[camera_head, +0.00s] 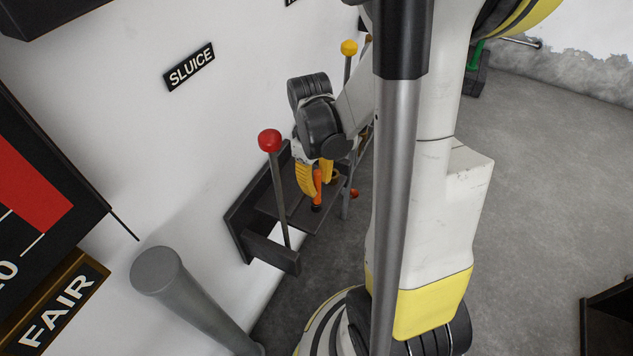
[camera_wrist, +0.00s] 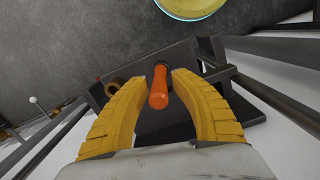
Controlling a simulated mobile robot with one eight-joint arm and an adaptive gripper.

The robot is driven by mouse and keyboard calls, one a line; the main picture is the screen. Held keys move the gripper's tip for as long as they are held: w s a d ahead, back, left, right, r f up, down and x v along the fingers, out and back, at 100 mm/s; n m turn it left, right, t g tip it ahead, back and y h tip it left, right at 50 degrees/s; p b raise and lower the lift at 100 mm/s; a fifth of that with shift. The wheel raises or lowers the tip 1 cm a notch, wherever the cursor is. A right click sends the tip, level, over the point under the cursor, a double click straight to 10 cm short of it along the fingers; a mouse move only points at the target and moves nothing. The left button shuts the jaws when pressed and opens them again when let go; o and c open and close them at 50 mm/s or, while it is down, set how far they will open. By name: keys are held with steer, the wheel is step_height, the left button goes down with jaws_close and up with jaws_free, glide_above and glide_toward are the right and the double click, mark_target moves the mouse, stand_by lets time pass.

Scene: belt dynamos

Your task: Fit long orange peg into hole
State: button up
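The orange peg (camera_wrist: 158,88) stands between the two yellow fingers of my gripper (camera_wrist: 159,80) in the wrist view, its near end toward the camera. Narrow gaps seem to show on both sides, so the fingers look open around it. Its far end meets a dark part on the black shelf (camera_wrist: 180,128); whether it sits in a hole there is unclear. In the head view, the peg (camera_head: 318,182) is upright between the fingers of my gripper (camera_head: 317,190), above the shelf (camera_head: 265,203).
A red-knobbed lever (camera_head: 270,141) stands close left of my gripper, and a yellow-knobbed lever (camera_head: 349,48) stands behind. A grey post (camera_head: 185,290) is at the lower left. The white wall with a SLUICE sign (camera_head: 189,67) is behind the shelf.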

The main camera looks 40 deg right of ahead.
steer(key=shift+a, duration=0.1)
steer(key=r, duration=0.8)
steer(key=w+r, duration=0.1)
steer(key=r, duration=0.3)
